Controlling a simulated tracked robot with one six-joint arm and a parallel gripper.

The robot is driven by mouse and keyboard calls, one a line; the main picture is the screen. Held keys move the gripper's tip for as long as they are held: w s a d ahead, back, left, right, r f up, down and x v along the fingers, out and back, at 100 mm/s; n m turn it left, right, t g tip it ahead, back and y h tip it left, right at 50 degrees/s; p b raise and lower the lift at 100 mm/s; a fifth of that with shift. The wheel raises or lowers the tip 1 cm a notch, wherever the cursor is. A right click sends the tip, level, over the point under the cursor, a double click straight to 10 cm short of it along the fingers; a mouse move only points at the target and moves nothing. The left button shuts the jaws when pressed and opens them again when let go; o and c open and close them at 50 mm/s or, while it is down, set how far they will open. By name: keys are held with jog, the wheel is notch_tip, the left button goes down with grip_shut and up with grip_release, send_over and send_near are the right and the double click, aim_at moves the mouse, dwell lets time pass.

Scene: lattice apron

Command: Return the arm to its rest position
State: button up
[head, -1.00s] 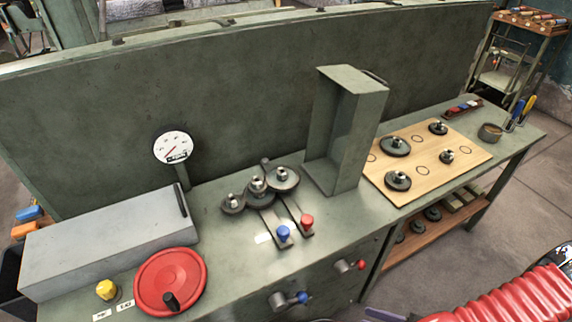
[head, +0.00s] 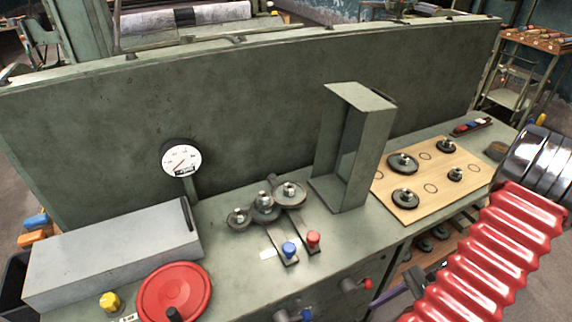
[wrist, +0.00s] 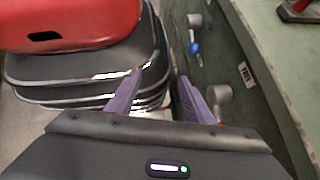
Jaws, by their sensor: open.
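My gripper (wrist: 160,76) shows in the wrist view with its two purple fingers apart and nothing between them. It points past the side of the green bench, where blue-tipped and grey levers stick out, and towards my own red and black body. In the head view my red ribbed arm with its black ringed joint rises at the right edge, in front of the bench's right end. A dark and purple part below the bench edge there seems to be my gripper (head: 412,284), partly hidden by the arm.
The green bench carries a wooden board (head: 386,186) with several gears, an upright open housing (head: 358,150), a gear train (head: 264,205), a red handwheel (head: 172,291), a gauge (head: 181,159) and a grey box (head: 110,255). Levers (head: 350,284) project from the bench front.

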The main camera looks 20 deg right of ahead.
jog(key=w+a+r+n+g+h, duration=0.1)
jog(key=w+a+r+n+h, duration=0.35)
jog(key=r, duration=0.45)
jog(key=w+a+r+n+g+h, duration=0.1)
jog(key=w+a+r+n+h, duration=0.1)
jog(key=w+r+n+h, duration=0.45)
jog(key=a+r+n+t+y, duration=0.1)
jog(key=a+r+n+t, duration=0.4)
jog(key=a+r+n, duration=0.5)
jog(key=a+r, duration=0.6)
jog(key=a, duration=0.1)
jog(key=shift+w+r+t+y, duration=0.3)
jog(key=shift+w+r+t, duration=0.05)
jog(key=shift+t, duration=0.05)
jog(key=shift+c, duration=0.6)
